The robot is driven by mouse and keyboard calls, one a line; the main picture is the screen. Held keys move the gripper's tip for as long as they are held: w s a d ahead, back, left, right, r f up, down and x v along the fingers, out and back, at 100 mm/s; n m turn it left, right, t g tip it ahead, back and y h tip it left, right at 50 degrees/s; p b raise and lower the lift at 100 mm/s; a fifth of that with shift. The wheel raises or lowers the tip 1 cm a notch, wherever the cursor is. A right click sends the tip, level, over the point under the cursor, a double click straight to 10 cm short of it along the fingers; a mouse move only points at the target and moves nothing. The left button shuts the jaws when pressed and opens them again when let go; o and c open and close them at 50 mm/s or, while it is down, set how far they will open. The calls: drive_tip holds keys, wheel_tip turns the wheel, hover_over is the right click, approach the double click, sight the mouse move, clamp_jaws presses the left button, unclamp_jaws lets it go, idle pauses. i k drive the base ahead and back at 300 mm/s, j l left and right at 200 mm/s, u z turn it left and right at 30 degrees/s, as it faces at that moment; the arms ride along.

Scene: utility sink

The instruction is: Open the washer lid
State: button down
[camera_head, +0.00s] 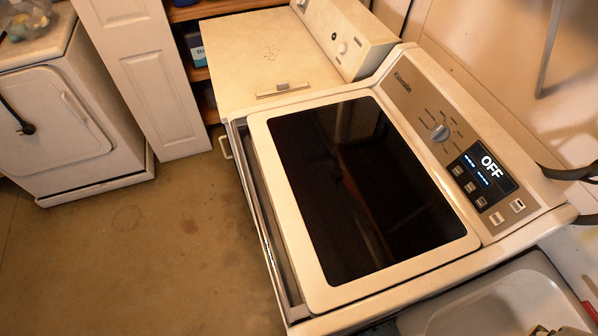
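The washer (265,245) stands in the middle right of the head view. Its lid (365,185) is a dark glass panel in a cream frame and lies flat and shut on the washer top. A metallic strip runs along the washer's front edge, left of the lid. My gripper is not in view.
Another cream appliance (265,60) stands beside the washer's far side. A sink basin (500,300) is at the lower right, close to the washer. A white dryer-like machine (65,120) and a white door panel (145,75) stand at the left. The floor (130,240) before the washer is clear.

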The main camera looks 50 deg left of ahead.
sight(361, 214)
drive_tip(key=u, duration=2.15)
